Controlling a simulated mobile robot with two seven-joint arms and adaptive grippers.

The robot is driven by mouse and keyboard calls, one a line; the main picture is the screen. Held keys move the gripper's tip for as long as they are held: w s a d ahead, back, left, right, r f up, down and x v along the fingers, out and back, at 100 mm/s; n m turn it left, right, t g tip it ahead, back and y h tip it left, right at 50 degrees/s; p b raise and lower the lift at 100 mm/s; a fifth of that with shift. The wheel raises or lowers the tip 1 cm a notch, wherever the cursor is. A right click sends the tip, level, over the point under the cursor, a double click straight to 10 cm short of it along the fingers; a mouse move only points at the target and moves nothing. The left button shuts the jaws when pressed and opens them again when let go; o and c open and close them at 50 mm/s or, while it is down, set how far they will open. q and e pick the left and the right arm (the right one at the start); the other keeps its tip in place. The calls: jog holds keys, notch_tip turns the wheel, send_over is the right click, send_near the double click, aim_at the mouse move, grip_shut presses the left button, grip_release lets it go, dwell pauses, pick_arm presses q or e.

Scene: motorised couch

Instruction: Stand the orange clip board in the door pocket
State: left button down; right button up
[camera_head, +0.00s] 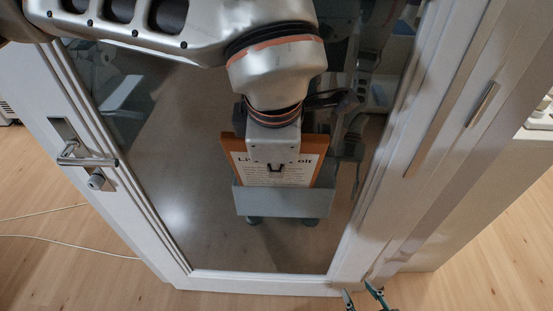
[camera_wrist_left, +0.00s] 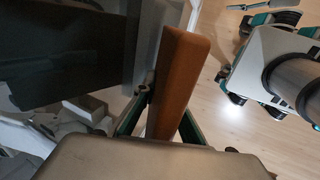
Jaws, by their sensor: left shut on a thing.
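The orange clip board (camera_head: 229,152) carries a white printed sheet and stands roughly upright against the glass door in the head view. Its lower edge is hidden behind the front wall of the grey door pocket (camera_head: 284,203); I cannot tell how deep it sits. My left arm comes down over it, and its wrist hides the fingers and the middle of the board there. In the left wrist view, my left gripper (camera_wrist_left: 162,122) is shut on the orange edge of the clip board (camera_wrist_left: 180,75). My right gripper (camera_head: 362,296) is open and empty at the bottom of the head view.
The pocket is on the glass door (camera_head: 200,215), inside a white frame. A metal door handle (camera_head: 88,160) sticks out at the left. White cables (camera_head: 60,237) lie on the wooden floor (camera_head: 60,275). A pale cabinet (camera_head: 480,200) stands at the right.

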pick_arm(q)
jog(key=c, duration=2)
grip_release()
jog(key=shift+r, duration=0.2)
notch_tip(320, 180, up, 10)
jog(key=shift+f, duration=0.2)
jog(key=shift+s, duration=0.1)
